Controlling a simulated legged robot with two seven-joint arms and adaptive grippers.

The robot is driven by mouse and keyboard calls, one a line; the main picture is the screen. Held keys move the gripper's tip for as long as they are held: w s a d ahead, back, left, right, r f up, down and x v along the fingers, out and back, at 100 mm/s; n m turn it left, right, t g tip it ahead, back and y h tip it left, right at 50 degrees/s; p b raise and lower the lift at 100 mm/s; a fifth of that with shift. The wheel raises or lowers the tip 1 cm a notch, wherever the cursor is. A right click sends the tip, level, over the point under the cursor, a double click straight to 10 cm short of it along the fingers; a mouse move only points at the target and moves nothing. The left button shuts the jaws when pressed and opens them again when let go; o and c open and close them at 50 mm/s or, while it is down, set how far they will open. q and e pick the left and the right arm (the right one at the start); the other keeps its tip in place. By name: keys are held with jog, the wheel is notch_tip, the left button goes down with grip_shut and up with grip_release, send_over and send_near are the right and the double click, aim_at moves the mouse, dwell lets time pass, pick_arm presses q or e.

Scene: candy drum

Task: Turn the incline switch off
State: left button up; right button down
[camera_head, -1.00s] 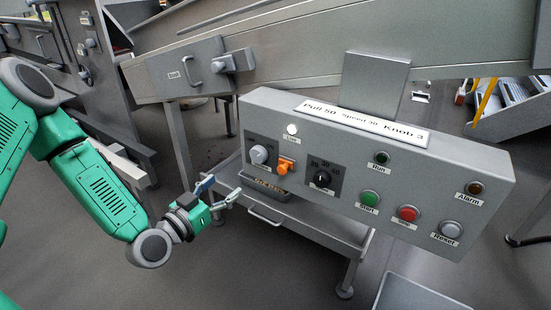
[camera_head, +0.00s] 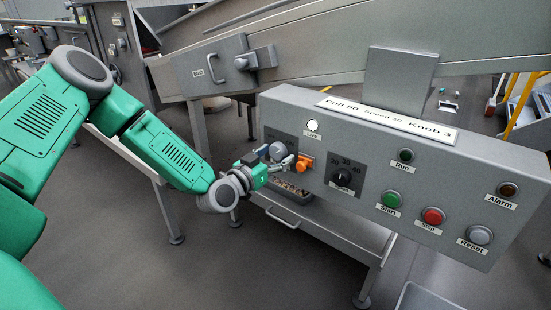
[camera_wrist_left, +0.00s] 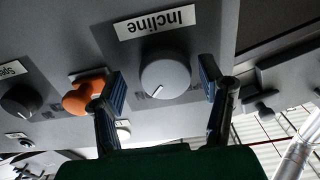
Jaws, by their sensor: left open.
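The incline switch is a round grey knob (camera_head: 278,151) on the left end of the grey control panel (camera_head: 458,160). In the left wrist view the knob (camera_wrist_left: 166,75) sits below an upside-down "Incline" label (camera_wrist_left: 157,22), its white pointer mark aimed to the lower left. My left gripper (camera_head: 276,161) is open at the knob, partly covering it in the head view. In the left wrist view its fingers (camera_wrist_left: 163,88) stand one on each side of the knob; I cannot tell whether they touch it. My right gripper is not in view.
An orange knob (camera_head: 304,163) is right beside the gripper; in the left wrist view it (camera_wrist_left: 84,94) is close to the left finger. A black speed dial (camera_head: 342,177), a green button (camera_head: 391,200) and a red button (camera_head: 433,216) lie farther right.

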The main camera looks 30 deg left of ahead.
pick_arm(q)
jog(key=shift+a+f, duration=0.1)
jog(key=shift+a, duration=0.15)
jog(key=shift+c, duration=1.2)
jog(key=shift+a+f, duration=0.1)
jog(key=shift+a, duration=0.1)
jog(key=c, duration=0.9)
jog(key=shift+d, duration=0.15)
